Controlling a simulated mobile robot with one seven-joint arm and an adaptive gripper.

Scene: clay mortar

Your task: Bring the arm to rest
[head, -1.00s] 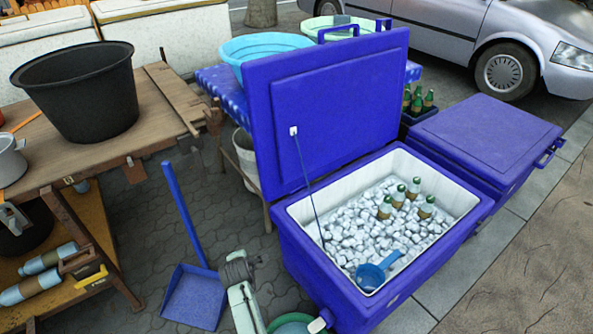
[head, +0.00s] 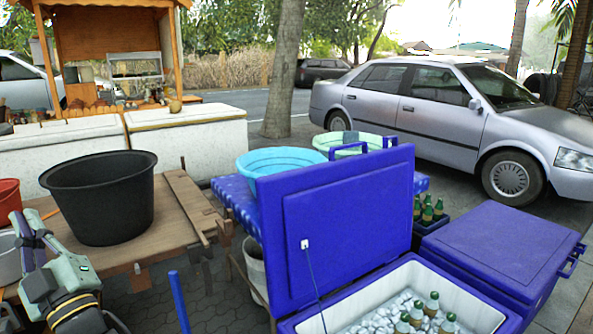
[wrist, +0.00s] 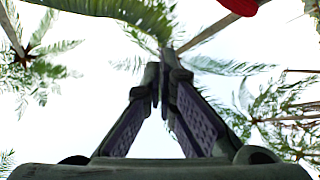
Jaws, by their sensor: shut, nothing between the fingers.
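My gripper (head: 22,222) is at the left edge of the head view, raised beside the wooden table and pointing upward. In the wrist view my gripper (wrist: 164,75) has its two fingers meeting at the tips, with nothing held between them. My forearm shows below the gripper at the lower left of the head view.
A black tub (head: 98,200) stands on the wooden table (head: 150,235), close to my gripper, with a red bucket (head: 8,200) to its left. A blue cooler with its lid (head: 345,225) open holds ice and bottles. A blue dustpan handle (head: 179,300) stands between.

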